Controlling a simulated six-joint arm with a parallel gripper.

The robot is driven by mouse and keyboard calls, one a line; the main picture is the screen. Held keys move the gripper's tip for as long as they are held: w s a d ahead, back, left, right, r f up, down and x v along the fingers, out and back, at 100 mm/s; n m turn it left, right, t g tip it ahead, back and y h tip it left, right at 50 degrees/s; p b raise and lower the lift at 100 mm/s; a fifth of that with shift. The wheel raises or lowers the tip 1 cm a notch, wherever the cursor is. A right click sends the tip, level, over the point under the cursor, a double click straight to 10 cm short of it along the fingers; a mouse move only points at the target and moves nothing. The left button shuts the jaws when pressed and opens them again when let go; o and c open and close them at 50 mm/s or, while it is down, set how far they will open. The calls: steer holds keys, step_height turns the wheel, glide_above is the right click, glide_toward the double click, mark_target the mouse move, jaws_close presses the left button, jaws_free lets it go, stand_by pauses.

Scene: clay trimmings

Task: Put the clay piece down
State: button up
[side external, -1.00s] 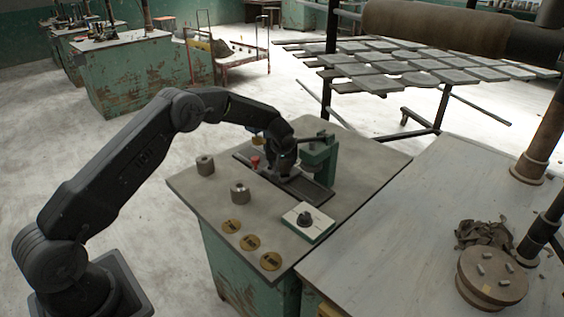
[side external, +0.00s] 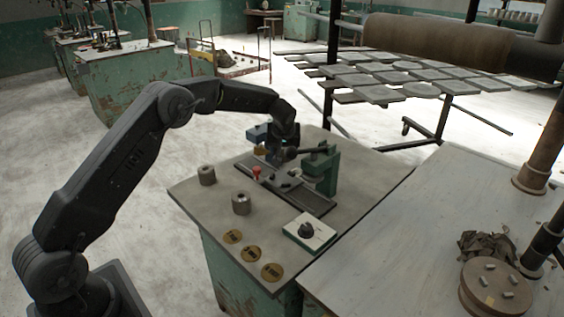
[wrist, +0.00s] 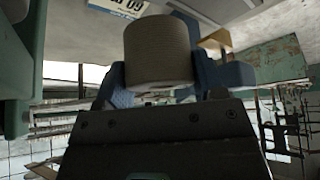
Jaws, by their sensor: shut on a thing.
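In the side view my gripper (side external: 272,152) hangs over the back of the grey bench top (side external: 210,208), at the far end of the dark fixture. The clay piece cannot be made out there. Two similar grey cylinders stand upright on the bench, one farther back (side external: 207,175) and one nearer (side external: 241,203).
A green press-like stand (side external: 322,170) rises close to the right of my gripper. The dark flat fixture (side external: 306,199) has a red knob (side external: 256,172). A white box with a black knob (side external: 308,232) and three brass discs (side external: 252,254) lie nearer the front. Bare bench surrounds the cylinders.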

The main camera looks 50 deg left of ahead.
step_height(320, 180, up, 6)
steer(key=shift+r, duration=0.2)
steer(key=s+a, duration=0.8)
steer(key=s, duration=0.6)
steer(key=s+a, duration=0.9)
steer(key=s, duration=0.4)
glide_above(226, 190)
steer(key=s+d, duration=0.2)
steer(key=f, duration=1.3)
steer(key=shift+w+a+f, duration=0.1)
steer(key=shift+a+f, duration=0.1)
steer(key=shift+f, duration=2.15)
steer(key=o, duration=1.2)
steer(key=shift+f, duration=0.15)
